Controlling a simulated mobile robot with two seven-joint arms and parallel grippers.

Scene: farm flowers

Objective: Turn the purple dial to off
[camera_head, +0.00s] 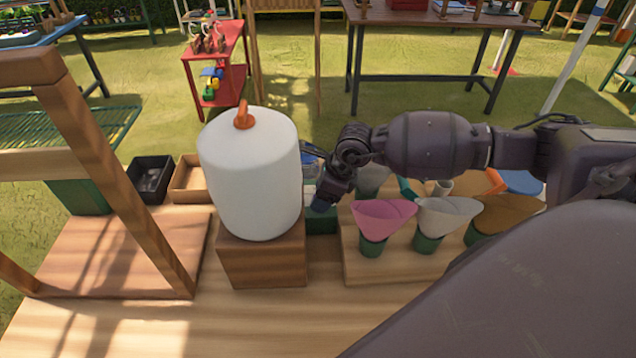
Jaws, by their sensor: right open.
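I cannot make out a purple dial in the head view. A white cylindrical tank (250,178) with an orange top piece (243,115) stands upright on a wooden block (263,258). My right arm reaches in from the right, across the flower holders. My right gripper (323,197) points down just right of the tank, above a green box (322,221). It is open, and I see nothing held in it. The gripper hides part of what lies behind it. My left gripper is not in view.
A pink cone holder (381,217) and a white one (445,215) stand on a wooden board right of the tank, close under my arm. A black tray (150,178) and a wooden tray (189,180) lie left of it. The front tabletop is clear.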

